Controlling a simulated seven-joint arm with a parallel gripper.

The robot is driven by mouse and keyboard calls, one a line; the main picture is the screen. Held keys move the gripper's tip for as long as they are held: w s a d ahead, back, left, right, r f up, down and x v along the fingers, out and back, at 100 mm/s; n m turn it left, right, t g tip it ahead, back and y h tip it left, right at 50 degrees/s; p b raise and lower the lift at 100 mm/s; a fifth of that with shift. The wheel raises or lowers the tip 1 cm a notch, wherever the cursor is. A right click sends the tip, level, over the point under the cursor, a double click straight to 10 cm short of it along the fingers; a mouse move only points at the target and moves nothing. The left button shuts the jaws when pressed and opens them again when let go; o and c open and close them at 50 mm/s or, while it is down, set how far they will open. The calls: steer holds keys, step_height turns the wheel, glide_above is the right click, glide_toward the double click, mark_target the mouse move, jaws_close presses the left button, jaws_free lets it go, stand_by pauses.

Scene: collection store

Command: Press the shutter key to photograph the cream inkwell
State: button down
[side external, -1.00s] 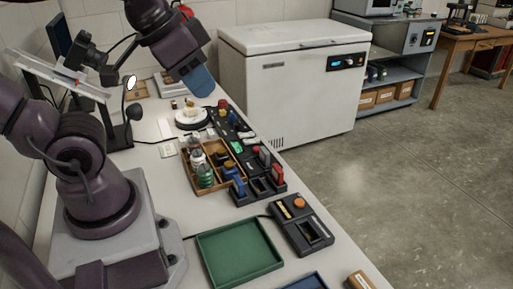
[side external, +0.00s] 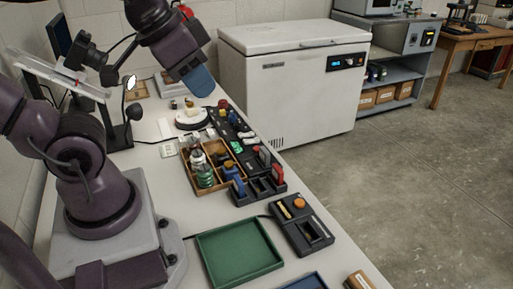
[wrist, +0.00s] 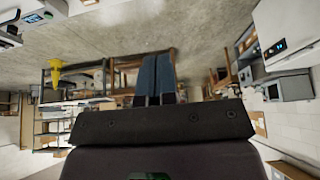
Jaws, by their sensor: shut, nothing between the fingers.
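My gripper (side external: 201,82) is shut and empty, raised above the far part of the bench in the side view. Its blue fingers also show pressed together in the wrist view (wrist: 155,76). A round white stand with a dark base (side external: 190,123) is on the bench below and left of the gripper, with small pale items on or beside it. I cannot tell which of them is the cream inkwell. A small white pad (side external: 168,150) lies in front of the stand. A dark box with an orange button (side external: 299,203) stands at the near right. Neither is clearly marked as the shutter key.
A wooden compartment tray (side external: 211,187) holds bottles. Dark racks (side external: 265,187) with coloured items line the bench's right edge. A green tray (side external: 240,251) is empty. A lamp (side external: 131,82) stands at the left. A white chest freezer (side external: 290,90) is beyond the bench.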

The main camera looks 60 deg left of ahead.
steer(key=shift+a, duration=0.1)
steer(key=w+a+f+n+g+y, duration=0.1)
steer(key=w+a+f+g, duration=0.15)
steer(key=a+f, duration=0.2)
steer(key=w+a+f+n+g+y, duration=0.1)
steer(key=w+a+f, duration=0.25)
steer(key=a, duration=0.25)
steer(key=m+t+h, duration=0.1)
steer(key=m+t, duration=0.6)
steer(key=m, duration=0.3)
glide_above(257, 149)
step_height(257, 149, down, 13)
steer(key=shift+f, duration=0.15)
steer(key=shift+f, duration=0.1)
steer(key=shift+f, duration=4.3)
